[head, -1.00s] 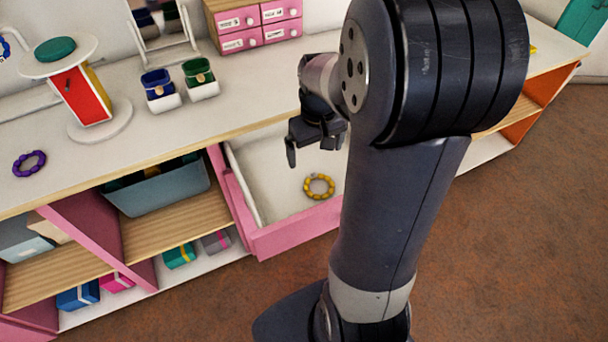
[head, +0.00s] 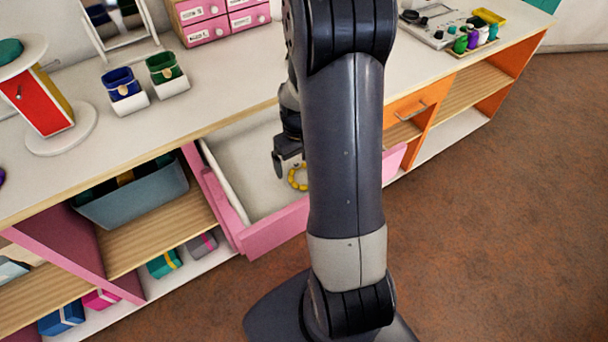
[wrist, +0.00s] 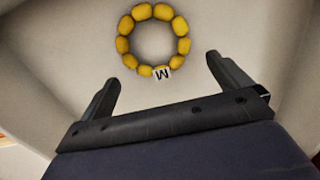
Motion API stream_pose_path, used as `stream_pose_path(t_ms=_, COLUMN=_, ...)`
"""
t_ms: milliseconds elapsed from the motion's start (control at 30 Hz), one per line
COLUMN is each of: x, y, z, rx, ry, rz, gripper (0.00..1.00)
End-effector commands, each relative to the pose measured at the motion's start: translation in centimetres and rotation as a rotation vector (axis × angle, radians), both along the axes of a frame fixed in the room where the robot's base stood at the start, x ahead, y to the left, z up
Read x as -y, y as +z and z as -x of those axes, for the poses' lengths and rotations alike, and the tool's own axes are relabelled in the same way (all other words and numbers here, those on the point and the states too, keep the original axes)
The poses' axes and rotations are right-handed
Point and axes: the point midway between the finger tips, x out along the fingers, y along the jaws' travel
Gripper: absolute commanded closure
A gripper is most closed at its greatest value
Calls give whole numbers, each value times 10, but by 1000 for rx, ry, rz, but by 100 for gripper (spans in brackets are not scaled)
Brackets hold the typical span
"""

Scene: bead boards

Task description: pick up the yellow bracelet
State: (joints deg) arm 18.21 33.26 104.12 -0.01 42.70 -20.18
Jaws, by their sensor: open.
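The yellow bracelet (head: 297,178) is a ring of beads lying in the open pink drawer (head: 275,228). My arm hides its right part in the head view. In the head view my gripper (head: 282,165) is at the drawer, beside the bracelet, partly hidden by my arm.
The drawer walls surround the bracelet. On the white counter (head: 215,115) stand a blue box (head: 122,84), a green box (head: 165,68) and small pink drawers (head: 205,30). A grey bin (head: 135,200) sits on the shelf at left. The brown floor (head: 490,220) is clear.

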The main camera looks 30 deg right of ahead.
Motion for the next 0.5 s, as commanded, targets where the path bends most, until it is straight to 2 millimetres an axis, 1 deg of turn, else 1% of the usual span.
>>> stream_pose_path(t_ms=33, x=0, y=-7, z=0, rx=-3, ry=0, rz=-1, gripper=3)
stream_pose_path(t_ms=100, x=0, y=-14, z=0, rx=-1, ry=0, rz=0, gripper=3)
stream_pose_path(t_ms=200, x=0, y=-18, z=0, rx=0, ry=0, rz=0, gripper=3)
stream_pose_path(t_ms=400, x=0, y=-19, z=-1, rx=2, ry=0, rz=1, gripper=3)
stream_pose_path(t_ms=433, x=0, y=-19, z=-1, rx=2, ry=0, rz=1, gripper=4)
stream_pose_path(t_ms=500, x=0, y=-19, z=-1, rx=1, ry=0, rz=0, gripper=9)
